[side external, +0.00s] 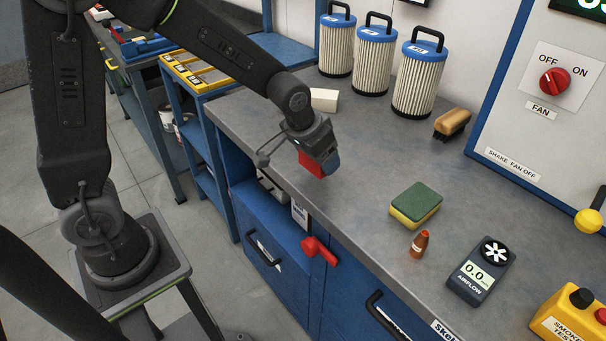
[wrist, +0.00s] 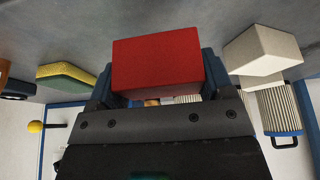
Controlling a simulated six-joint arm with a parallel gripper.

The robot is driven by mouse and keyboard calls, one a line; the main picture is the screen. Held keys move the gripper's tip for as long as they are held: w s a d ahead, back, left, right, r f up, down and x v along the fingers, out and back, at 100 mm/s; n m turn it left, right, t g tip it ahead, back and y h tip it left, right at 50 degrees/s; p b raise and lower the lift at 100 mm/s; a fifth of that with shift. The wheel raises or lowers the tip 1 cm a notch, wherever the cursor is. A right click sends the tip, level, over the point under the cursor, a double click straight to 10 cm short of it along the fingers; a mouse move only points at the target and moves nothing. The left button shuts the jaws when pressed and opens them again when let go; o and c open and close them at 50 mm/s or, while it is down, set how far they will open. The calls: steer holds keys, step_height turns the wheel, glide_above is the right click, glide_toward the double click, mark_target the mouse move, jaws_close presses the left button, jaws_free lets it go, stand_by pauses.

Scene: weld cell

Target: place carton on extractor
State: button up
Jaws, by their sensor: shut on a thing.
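A plain red box-shaped carton (side external: 312,165) is held between the blue-padded fingers of my gripper (side external: 321,156). In the wrist view the red carton (wrist: 157,62) fills the space between the two fingers, with a pad against each side. My gripper holds it above the front edge of the grey-topped blue cabinet (side external: 350,165). A gap below the carton is hard to judge. No part is labelled extractor; the grey top belongs to a blue unit with drawers and a red handle (side external: 319,249).
A white block (side external: 323,100) lies behind the gripper. Several filter cartridges (side external: 372,58) and a brush (side external: 452,123) stand at the back. A sponge (side external: 415,204), an orange cone-shaped item (side external: 419,243) and an airflow meter (side external: 481,271) are at right. The middle of the top is clear.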

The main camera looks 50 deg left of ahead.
steer(key=a, duration=0.6)
steer(key=shift+s+a, duration=0.15)
steer(key=shift+a, duration=0.3)
steer(key=w+a+r+n+y, duration=0.1)
steer(key=w+a+r+n, duration=0.1)
steer(key=w, duration=0.4)
steer(key=w+a+r+n+g+y, duration=0.1)
steer(key=w+a+r+n, duration=0.1)
steer(key=w+r+n, duration=0.3)
steer(key=shift+w+r+n+y, duration=0.15)
steer(key=shift+w+n+y, duration=0.25)
steer(key=shift+w, duration=0.65)
glide_above(370, 145)
steer(key=s, duration=0.2)
steer(key=f, duration=0.6)
steer(key=shift+w+f, duration=0.25)
steer(key=f, duration=0.3)
steer(key=shift+w+d+f, duration=0.15)
steer(key=shift+w+d, duration=0.05)
steer(key=shift+d, duration=0.2)
steer(key=shift+f, duration=0.4)
